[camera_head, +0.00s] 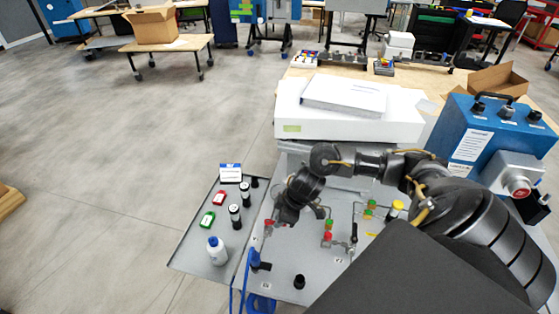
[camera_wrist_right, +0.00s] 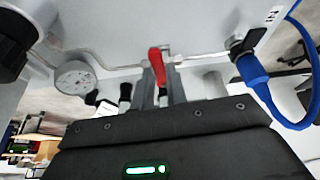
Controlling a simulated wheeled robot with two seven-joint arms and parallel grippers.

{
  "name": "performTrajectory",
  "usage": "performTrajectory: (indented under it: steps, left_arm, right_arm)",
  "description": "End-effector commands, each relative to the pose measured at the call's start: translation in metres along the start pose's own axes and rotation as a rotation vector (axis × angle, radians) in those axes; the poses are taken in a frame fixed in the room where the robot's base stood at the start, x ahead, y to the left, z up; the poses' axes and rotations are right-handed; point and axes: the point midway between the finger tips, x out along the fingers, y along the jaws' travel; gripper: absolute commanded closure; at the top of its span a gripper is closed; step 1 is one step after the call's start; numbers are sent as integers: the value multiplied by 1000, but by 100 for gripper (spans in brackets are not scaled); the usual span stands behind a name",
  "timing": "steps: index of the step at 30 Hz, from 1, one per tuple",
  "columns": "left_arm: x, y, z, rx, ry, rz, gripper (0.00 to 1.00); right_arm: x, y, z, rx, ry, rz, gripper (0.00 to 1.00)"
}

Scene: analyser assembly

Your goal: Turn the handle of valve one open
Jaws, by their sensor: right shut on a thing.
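My right arm comes in from the right in the head view and reaches down over the grey panel (camera_head: 320,272). My right gripper (camera_head: 274,227) is at the panel's left part, low beside a small red part, and the arm hides much of what is there. In the right wrist view, a red valve handle (camera_wrist_right: 157,65) stands between the fingertips of my right gripper (camera_wrist_right: 161,82), which is shut on it. I cannot read a label that names this valve. My left gripper is not in view.
A round gauge (camera_wrist_right: 77,76) and a blue hose (camera_wrist_right: 252,70) flank the handle. Red and green fittings (camera_head: 328,236) sit right of my gripper. A side tray (camera_head: 190,256) holds a white bottle (camera_head: 216,251) and vials. A blue box (camera_head: 478,140) stands at the right.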

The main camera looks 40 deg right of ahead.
Motion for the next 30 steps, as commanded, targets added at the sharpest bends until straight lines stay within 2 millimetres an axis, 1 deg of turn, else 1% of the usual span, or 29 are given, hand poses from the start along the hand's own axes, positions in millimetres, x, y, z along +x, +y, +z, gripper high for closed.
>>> performTrajectory:
  steps: [11, 24, 30]
  left_arm:
    - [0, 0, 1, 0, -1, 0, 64]
    - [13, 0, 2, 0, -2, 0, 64]
    - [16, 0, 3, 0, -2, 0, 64]
  right_arm:
    - [1, 13, -3, -292, 1, -122, 100]
    - [6, 27, -10, -681, 1, -284, 100]
    - [7, 32, -16, -856, 0, -358, 100]
